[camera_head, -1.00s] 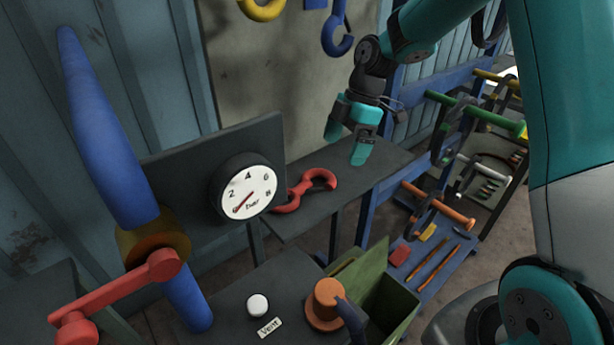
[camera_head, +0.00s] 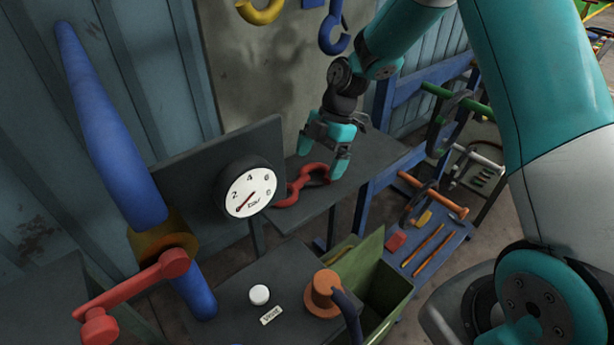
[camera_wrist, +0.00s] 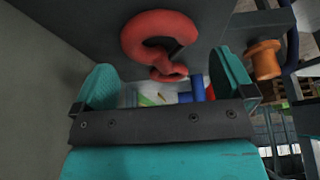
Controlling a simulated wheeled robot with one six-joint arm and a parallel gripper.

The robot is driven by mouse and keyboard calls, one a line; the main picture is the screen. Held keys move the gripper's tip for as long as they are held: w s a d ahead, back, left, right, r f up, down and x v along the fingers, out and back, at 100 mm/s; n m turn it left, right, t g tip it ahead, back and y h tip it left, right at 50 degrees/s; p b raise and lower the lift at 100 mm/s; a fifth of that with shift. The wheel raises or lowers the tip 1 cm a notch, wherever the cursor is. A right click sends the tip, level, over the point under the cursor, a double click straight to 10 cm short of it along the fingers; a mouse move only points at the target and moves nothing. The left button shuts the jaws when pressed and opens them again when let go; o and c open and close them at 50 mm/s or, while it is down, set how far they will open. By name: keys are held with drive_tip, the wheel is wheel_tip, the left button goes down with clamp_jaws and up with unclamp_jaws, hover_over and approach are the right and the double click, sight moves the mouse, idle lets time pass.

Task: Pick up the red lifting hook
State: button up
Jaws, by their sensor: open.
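The red lifting hook (camera_head: 294,190) is S-shaped and lies on a dark grey shelf (camera_head: 368,160) beside the gauge. My gripper (camera_head: 322,157) is open and empty, pointing down at the hook's far right end in the head view. One finger partly covers that end, and I cannot tell the exact height of the fingers above it. In the wrist view, the hook's curved end (camera_wrist: 133,38) shows ahead, near the top and between the lines of the two open fingers (camera_wrist: 168,85). The hook's other end is partly hidden there.
A round pressure gauge (camera_head: 249,192) on a dark panel stands close left of the hook. A blue spindle (camera_head: 105,130) with a red crank is farther left. A green open box (camera_head: 385,290) and an orange capped fitting (camera_head: 322,292) are in front. A wall stands behind the shelf.

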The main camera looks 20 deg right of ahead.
sight(307, 176)
drive_tip(key=shift+s+a+r+p, duration=0.1)
drive_tip(key=shift+s+a+p, duration=0.1)
drive_tip(key=shift+a, duration=0.3)
drive_tip(key=shift+s+a+r+p, duration=0.1)
drive_tip(key=shift+s+a, duration=0.05)
drive_tip(key=shift+a, duration=0.35)
drive_tip(key=shift+p+x, duration=0.65)
drive_tip(key=shift+x, duration=0.6)
drive_tip(key=shift+a+f, duration=0.1)
drive_tip(key=shift+f, duration=0.35)
drive_tip(key=c, duration=1.1)
drive_tip(key=shift+r, duration=0.25)
